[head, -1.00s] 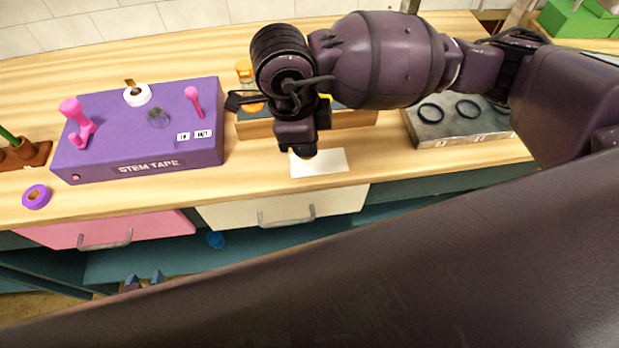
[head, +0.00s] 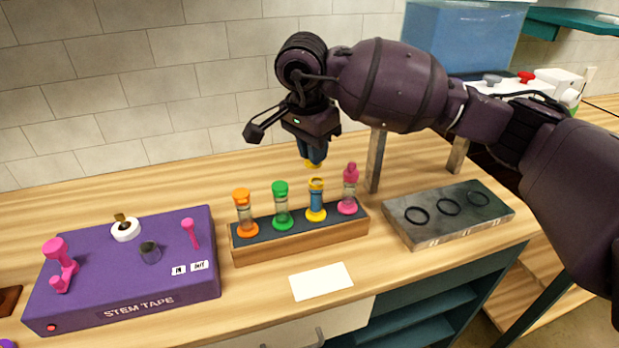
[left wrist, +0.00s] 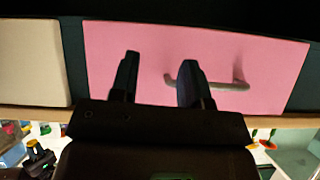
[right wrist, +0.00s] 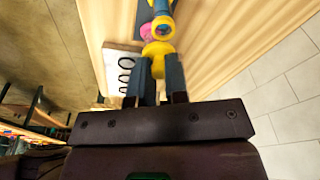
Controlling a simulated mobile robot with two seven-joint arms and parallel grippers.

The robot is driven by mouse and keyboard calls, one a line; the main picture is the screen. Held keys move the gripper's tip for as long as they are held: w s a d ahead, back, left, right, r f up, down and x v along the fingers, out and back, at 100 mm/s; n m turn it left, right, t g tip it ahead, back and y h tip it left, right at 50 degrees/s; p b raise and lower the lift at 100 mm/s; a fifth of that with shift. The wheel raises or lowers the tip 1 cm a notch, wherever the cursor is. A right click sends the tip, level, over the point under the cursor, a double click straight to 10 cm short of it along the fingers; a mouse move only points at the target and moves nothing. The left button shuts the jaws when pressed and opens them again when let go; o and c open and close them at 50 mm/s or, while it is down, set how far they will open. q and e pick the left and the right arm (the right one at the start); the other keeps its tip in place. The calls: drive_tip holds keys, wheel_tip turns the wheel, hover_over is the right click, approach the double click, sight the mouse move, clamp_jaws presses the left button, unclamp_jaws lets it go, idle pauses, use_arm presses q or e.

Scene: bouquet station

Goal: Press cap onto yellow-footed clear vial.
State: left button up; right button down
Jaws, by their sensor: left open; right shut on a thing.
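The yellow-footed vial (head: 316,202) stands upright in the rack, between the green and pink vials. Its tube looks blue inside and a yellow ring shows at its top. My right gripper (head: 312,155) is shut on a yellow cap (head: 313,165), which pokes out below the fingertips, above the vial and apart from it. In the right wrist view the cap (right wrist: 158,48) sits between the blue fingers, with the yellow vial (right wrist: 161,27) just beyond. My left gripper (left wrist: 158,80) is open and empty in front of a pink drawer.
The rack (head: 300,243) also holds orange (head: 243,212), green (head: 282,207) and pink (head: 349,190) vials, close beside the yellow one. A purple stem tape box (head: 130,270) is at left, a grey block with black rings (head: 450,212) at right. A white card (head: 321,281) lies in front.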

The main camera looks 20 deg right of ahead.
drive_tip(key=shift+w+d+r+n, duration=0.25)
drive_tip(key=shift+w+d+r, duration=0.05)
drive_tip(key=shift+r, duration=0.15)
drive_tip(key=shift+w+d+r+n, duration=0.25)
drive_tip(key=shift+r, duration=0.15)
drive_tip(key=shift+f+b, duration=0.85)
drive_tip(key=shift+f, duration=1.35)
drive_tip(key=shift+f+b, duration=0.35)
drive_tip(key=shift+f, duration=0.3)
use_arm(q)
drive_tip(key=f, duration=0.2)
drive_tip(key=shift+w+f, duration=0.35)
drive_tip(key=shift+w, duration=0.05)
use_arm(e)
drive_tip(key=shift+f, duration=0.3)
use_arm(q)
drive_tip(key=shift+s+a+f, duration=0.1)
drive_tip(key=shift+s+f, duration=0.1)
drive_tip(key=shift+s+f, duration=0.35)
drive_tip(key=shift+s, duration=0.05)
drive_tip(key=shift+w+r, duration=0.1)
drive_tip(key=shift+w, duration=0.1)
